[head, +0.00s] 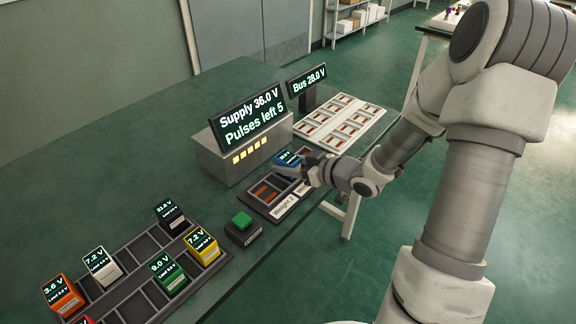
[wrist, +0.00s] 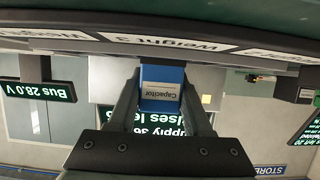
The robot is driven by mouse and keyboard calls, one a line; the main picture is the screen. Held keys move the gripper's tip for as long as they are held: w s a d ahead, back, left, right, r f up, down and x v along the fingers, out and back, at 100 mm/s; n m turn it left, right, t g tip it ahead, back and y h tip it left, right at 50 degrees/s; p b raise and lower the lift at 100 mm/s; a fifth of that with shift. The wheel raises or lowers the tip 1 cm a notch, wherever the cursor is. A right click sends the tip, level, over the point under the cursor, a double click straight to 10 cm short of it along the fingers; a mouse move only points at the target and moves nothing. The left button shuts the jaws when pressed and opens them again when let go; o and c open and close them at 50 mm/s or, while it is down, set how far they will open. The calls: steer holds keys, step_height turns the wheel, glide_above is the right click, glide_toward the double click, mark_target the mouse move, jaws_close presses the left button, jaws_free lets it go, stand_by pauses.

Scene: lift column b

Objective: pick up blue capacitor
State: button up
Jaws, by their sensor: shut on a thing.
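The blue capacitor (head: 287,158) is at the far end of the dark slotted tray (head: 263,190) with the "Weight" labels, in front of the grey supply box. My gripper (head: 301,168) reaches it from the right and is shut on it. In the wrist view, which looks upside down, the blue capacitor (wrist: 161,88) with its "Capacitor" label sits between the two dark fingers of my gripper (wrist: 162,98). The fingers hide its sides. I cannot tell whether its base touches the tray.
The supply box (head: 240,150) reads "Supply 36.0 V, Pulses left 5"; the bus display (head: 307,80) reads 28.0 V. A green button (head: 242,221) stands before the tray. A rack (head: 131,282) at lower left holds several coloured capacitors. A pale slotted board (head: 345,122) lies behind my gripper.

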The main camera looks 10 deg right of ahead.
jaws_close()
steer(key=shift+r, duration=0.1)
